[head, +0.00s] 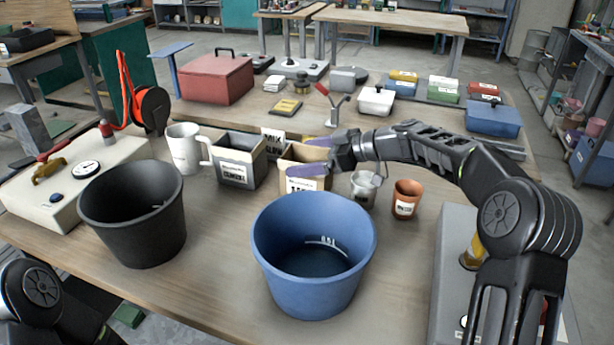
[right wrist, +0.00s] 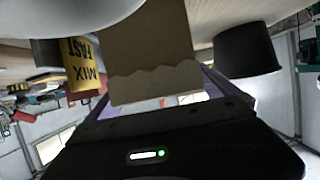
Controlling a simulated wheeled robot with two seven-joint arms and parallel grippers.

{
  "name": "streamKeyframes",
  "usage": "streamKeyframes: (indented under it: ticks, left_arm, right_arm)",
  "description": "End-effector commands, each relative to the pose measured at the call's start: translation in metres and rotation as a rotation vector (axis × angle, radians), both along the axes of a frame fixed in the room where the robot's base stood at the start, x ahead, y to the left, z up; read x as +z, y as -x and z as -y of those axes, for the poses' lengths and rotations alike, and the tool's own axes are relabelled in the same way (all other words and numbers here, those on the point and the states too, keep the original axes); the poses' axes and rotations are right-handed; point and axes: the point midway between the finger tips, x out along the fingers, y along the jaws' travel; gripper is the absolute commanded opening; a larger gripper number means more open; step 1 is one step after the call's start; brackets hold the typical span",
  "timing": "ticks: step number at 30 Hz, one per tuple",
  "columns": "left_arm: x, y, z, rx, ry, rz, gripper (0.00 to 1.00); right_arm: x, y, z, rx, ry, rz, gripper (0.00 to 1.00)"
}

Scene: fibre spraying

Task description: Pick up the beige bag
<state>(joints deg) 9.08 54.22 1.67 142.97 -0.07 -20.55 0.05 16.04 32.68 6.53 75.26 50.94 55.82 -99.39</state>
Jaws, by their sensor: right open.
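The beige bag (head: 306,183) stands upright on the table behind the blue bucket, its top open and a white label on its front. My right gripper (head: 304,157) is open at the bag's upper part, with one purple finger across the near side and the other towards the far side. In the right wrist view the bag (right wrist: 150,55) appears inverted, its jagged rim towards the palm, between the spread fingers of the right gripper (right wrist: 158,90). Whether the fingers touch it, I cannot tell. My left gripper is out of view.
A metal mug (head: 364,189) and terracotta pot (head: 406,199) stand to the right. The blue bucket (head: 313,255) and black bucket (head: 135,212) are in front. A sign (head: 272,143) stands behind.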

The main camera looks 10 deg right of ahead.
Motion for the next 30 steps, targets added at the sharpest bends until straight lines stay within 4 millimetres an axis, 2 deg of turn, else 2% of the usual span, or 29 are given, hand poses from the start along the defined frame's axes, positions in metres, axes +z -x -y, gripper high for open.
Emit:
streamKeyframes:
  ticks: [14,30]
  left_arm:
    - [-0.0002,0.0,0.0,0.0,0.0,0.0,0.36]
    - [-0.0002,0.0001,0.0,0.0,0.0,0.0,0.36]
  right_arm:
    - [0.0002,0.0003,0.0005,0.0,0.0,0.0,0.97]
    - [0.0002,0.0003,0.0005,0.0,0.0,0.0,0.53]
